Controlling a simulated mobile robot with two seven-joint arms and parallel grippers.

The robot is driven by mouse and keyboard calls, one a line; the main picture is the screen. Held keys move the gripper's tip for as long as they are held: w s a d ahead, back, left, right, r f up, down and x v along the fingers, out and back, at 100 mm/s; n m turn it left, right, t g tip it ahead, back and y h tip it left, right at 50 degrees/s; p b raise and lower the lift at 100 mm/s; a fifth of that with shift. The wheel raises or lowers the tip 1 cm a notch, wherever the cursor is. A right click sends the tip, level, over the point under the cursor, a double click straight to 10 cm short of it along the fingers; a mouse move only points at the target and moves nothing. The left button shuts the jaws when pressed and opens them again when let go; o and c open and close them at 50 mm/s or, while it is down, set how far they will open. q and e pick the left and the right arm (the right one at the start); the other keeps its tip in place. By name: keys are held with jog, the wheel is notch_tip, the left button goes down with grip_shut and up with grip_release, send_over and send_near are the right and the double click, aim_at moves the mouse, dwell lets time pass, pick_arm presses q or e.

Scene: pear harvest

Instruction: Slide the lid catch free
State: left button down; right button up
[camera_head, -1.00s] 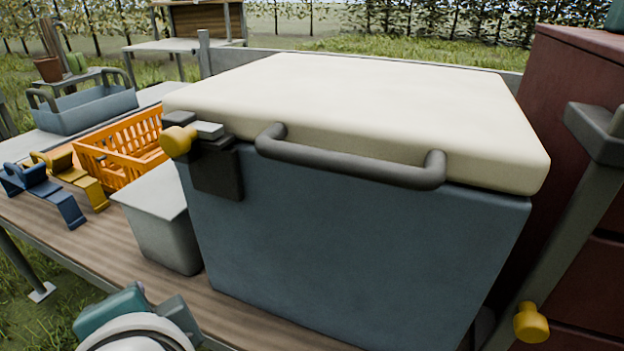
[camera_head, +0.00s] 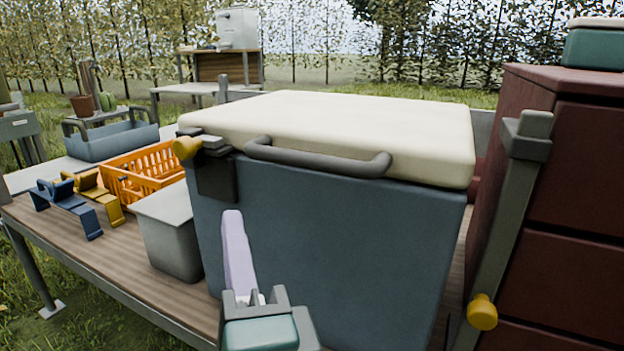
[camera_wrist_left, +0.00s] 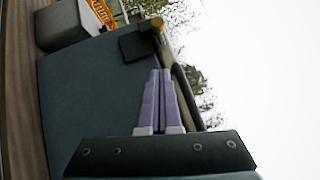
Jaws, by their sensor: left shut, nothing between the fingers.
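The blue chest (camera_head: 330,240) has a cream lid (camera_head: 340,125) lying shut on it, with a grey bar handle (camera_head: 318,160) along the lid's front edge. The lid catch (camera_head: 212,150) is at the front left corner, a dark plate and grey piece with a yellow knob (camera_head: 186,148). My left gripper (camera_head: 232,215) is shut and empty, its lilac fingers upright in front of the chest, below the catch. In the left wrist view the closed fingers (camera_wrist_left: 160,75) point toward the dark catch plate (camera_wrist_left: 139,44) and the knob (camera_wrist_left: 156,24), apart from them. My right gripper is out of view.
A grey bin (camera_head: 170,235) stands left of the chest on the wooden bench. An orange crate (camera_head: 145,175), blue and yellow brackets (camera_head: 68,208) and a blue-grey tray (camera_head: 112,140) lie farther left. A dark red cabinet (camera_head: 565,200) and a post with a yellow knob (camera_head: 482,312) stand at right.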

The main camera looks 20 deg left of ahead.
aim_at(181, 158)
pick_arm(q)
jog(key=x, duration=0.4)
jog(key=s+a+p+x, duration=0.1)
jog(key=x, duration=0.3)
jog(key=s+a+p+x, duration=0.1)
jog(key=x, duration=0.3)
jog(key=shift+w+a+r, duration=0.15)
jog(key=shift+r, duration=0.1)
jog(key=a, duration=0.3)
jog(key=shift+w+a, duration=0.1)
